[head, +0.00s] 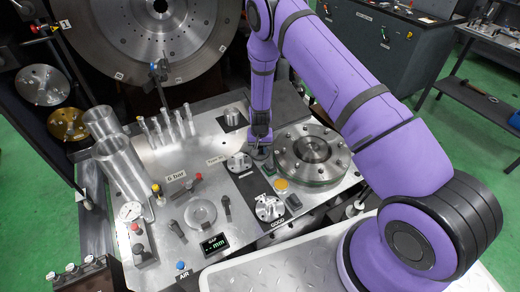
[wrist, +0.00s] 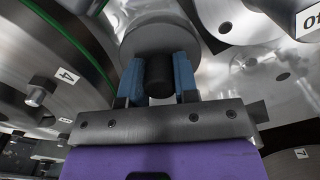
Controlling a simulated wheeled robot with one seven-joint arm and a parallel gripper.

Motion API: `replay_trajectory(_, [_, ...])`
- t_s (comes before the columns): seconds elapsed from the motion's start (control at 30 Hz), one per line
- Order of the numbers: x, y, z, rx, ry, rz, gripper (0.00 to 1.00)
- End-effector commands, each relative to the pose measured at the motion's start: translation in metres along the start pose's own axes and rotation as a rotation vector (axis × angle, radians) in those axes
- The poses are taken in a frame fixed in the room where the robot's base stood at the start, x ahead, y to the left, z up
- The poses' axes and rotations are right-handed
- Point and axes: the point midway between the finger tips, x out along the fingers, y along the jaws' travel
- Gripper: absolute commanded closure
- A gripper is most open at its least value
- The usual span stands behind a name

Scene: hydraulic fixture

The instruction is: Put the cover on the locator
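My gripper (head: 262,143) points down over the metal plate, just left of the large round flange. In the wrist view its two blue fingers (wrist: 159,78) stand on either side of a black knob (wrist: 160,75) and appear closed on it. The knob stands on a round grey disc, which looks like the cover (wrist: 158,34). In the head view the cover (head: 262,153) shows small and dark under the fingers. I cannot tell whether it touches the surface below. No part is labelled as the locator; a short steel post (head: 233,118) stands in a dark square left of my gripper.
The large bolted flange (head: 312,155) is close to the right of my gripper. A holed disc (head: 239,162) is close at left, another (head: 269,208) in front. Several small upright handles (head: 165,128) and two steel cylinders (head: 118,150) stand farther left. A gap display (head: 213,243) is near the front.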

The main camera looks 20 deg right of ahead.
Motion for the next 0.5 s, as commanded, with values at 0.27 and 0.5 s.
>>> replay_trajectory(0.27, [-0.003, 0.000, 0.001, 0.000, -0.001, 0.001, 0.97])
replay_trajectory(0.5, [-0.013, 0.000, 0.000, -0.001, 0.000, 0.000, 0.97])
